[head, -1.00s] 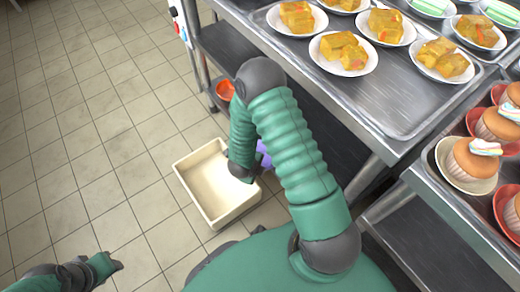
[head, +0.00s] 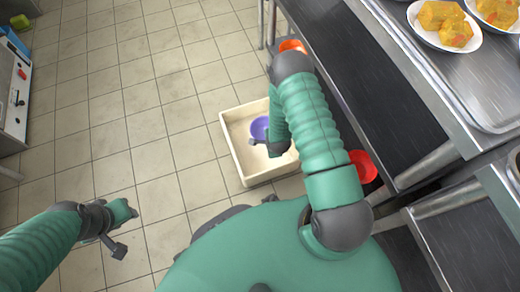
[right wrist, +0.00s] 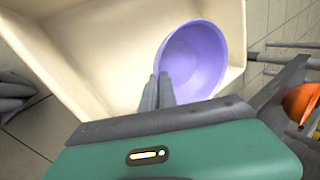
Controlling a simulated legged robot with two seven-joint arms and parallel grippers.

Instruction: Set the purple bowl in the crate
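The purple bowl (head: 260,126) is within the outline of the cream crate (head: 233,150), which stands on the tiled floor. In the right wrist view the bowl (right wrist: 200,58) is tilted with its inside showing, over the crate's interior (right wrist: 105,50). My right gripper (right wrist: 157,92) has its fingers close together at the bowl's near-left rim and appears shut on it. In the head view my right arm partly covers the bowl and crate. Whether the bowl touches the crate floor is unclear. My left gripper (head: 118,247) is away at the lower left over bare floor; its finger gap does not show.
A metal table (head: 440,85) with plates of yellow food stands at the right, with a lower shelf (head: 350,80). An orange bowl (head: 292,46) and a red bowl (head: 363,167) are beside my right arm. A white appliance (head: 14,90) stands at far left. Floor left of the crate is clear.

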